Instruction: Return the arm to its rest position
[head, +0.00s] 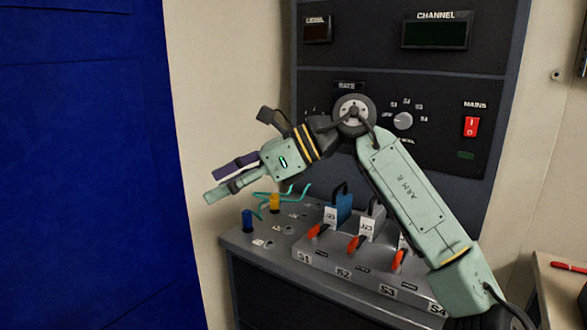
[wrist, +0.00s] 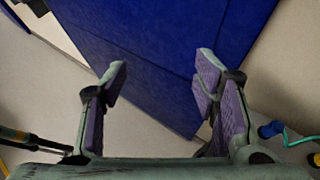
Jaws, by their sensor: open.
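My gripper (head: 231,178) shows in the head view left of the control panel, raised in the air above the console shelf and pointing left toward the blue surface. The green arm, marked ARM B, reaches up from the lower right and bends at the grey joint in front of the panel. In the wrist view my gripper (wrist: 160,85) has its two purple-padded fingers spread wide, with nothing between them. Beyond the fingers are the blue surface and a pale area.
The console shelf (head: 240,238) holds blue and yellow plugs with a green cable, and a block (head: 310,262) of switches with orange levers and tags. The panel (head: 490,90) has displays, a knob (head: 403,121) and a red MAINS switch (head: 471,127). A blue surface (head: 85,170) stands at left.

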